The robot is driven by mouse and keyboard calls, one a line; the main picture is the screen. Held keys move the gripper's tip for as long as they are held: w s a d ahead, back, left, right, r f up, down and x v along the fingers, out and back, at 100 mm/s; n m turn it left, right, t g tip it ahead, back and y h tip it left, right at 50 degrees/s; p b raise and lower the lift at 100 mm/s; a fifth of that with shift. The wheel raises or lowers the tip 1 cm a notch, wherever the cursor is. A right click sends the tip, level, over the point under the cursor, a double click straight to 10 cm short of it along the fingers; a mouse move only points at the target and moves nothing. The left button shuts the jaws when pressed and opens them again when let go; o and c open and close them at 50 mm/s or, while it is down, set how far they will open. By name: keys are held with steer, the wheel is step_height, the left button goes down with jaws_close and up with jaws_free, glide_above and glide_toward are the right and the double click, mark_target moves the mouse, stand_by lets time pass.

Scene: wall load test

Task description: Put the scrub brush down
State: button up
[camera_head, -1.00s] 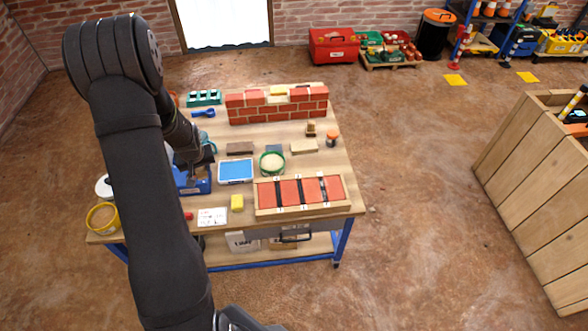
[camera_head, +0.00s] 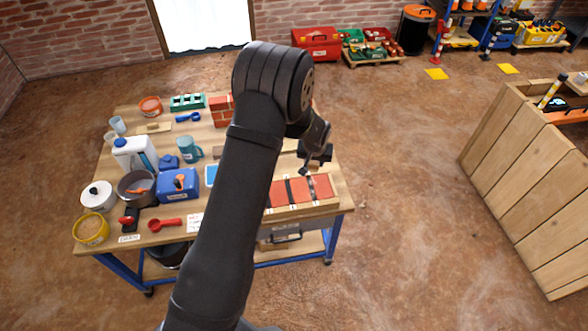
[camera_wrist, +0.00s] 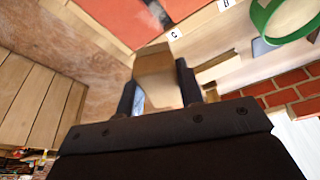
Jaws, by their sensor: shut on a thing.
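My gripper (camera_head: 314,160) is at the right side of the workbench (camera_head: 345,196), behind the tray of red panels. In the wrist view, my gripper (camera_wrist: 158,90) is shut on a pale wooden block, which I take to be the scrub brush (camera_wrist: 154,66). The brush lies between the two dark fingers, and its far end points toward the tray's edge. Its bristles do not show. In the head view my gripper hides the brush, and I cannot tell whether it touches the bench.
The tray of red panels (camera_head: 318,186) is close by, also in the wrist view (camera_wrist: 122,18). A green ring-shaped rim (camera_wrist: 284,20) and a red brick wall (camera_wrist: 292,92) are on the other side. The bench's left half is crowded, with a blue box (camera_head: 178,185) and a pot (camera_head: 137,186).

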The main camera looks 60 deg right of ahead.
steer(key=shift+s+d+f, duration=0.1)
steer(key=shift+s+d, duration=0.2)
steer(key=shift+s, duration=0.2)
steer(key=shift+w+d+f, duration=0.1)
steer(key=shift+w+f, duration=0.05)
steer(key=shift+f, duration=0.05)
glide_above(294, 169)
steer(key=f, duration=0.6)
steer(key=shift+a+f, duration=0.3)
steer(key=shift+f, duration=1.95)
steer(key=shift+f, duration=0.15)
steer(key=shift+f, duration=0.2)
steer(key=o, duration=1.2)
steer(key=shift+s+f, duration=0.1)
steer(key=shift+s, duration=0.1)
